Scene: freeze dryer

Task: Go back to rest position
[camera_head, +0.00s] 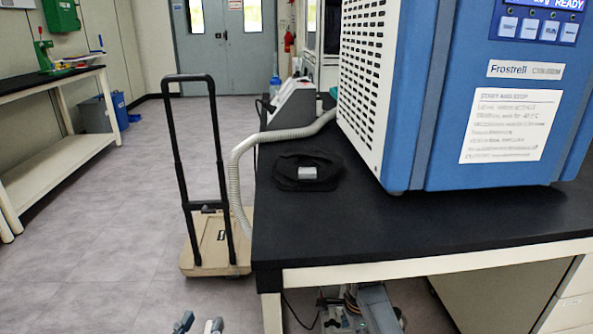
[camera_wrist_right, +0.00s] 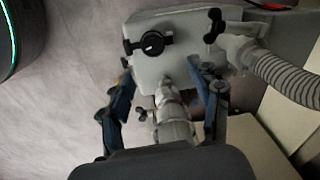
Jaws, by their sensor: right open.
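My left gripper (camera_head: 199,324) shows only by its fingertips at the bottom edge of the head view. The tips are apart, with bare floor between them. My right gripper (camera_wrist_right: 167,98) is open in the right wrist view. A metal fitting (camera_wrist_right: 172,105) of a light grey pump (camera_wrist_right: 165,68) shows between its fingers. I cannot tell whether the fingers touch it. The pump has a black knob on its face. In the head view, machine or arm parts show below the table at the bottom, partly cut off and hard to tell apart.
A blue freeze dryer (camera_head: 500,130) stands on the black-topped table (camera_head: 400,235). A ribbed hose (camera_head: 236,180) runs down past the table's left edge; a hose also joins the pump (camera_wrist_right: 285,75). A trolley (camera_head: 190,262) stands left of the table.

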